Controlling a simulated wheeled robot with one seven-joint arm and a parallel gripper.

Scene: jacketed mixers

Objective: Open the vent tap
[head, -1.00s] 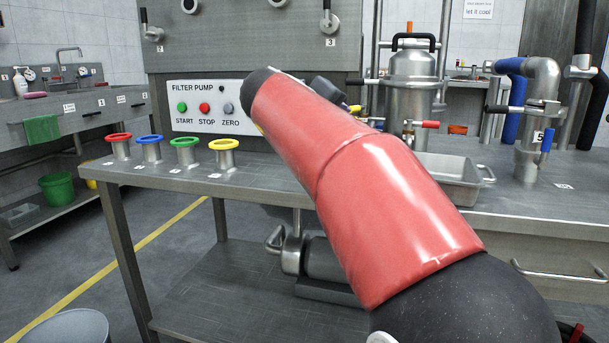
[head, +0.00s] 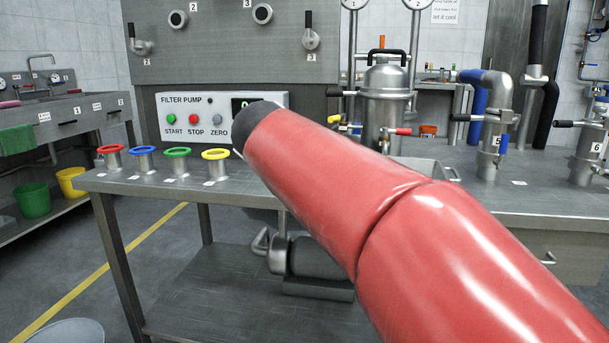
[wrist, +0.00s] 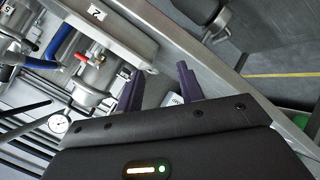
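Which part is the vent tap, I cannot tell for certain. In the head view a steel vessel (head: 385,98) with a black top handle stands on the bench behind my arm. It has a red tap handle (head: 404,131) at its right and a black lever (head: 338,92) at its upper left.
The filter pump panel (head: 220,116) and several coloured-rim cups stand on the bench at left. A steel pipe (head: 493,110) with a blue handle and a fitting (head: 587,150) labelled 6 stand at right. A pump (head: 315,262) sits below.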

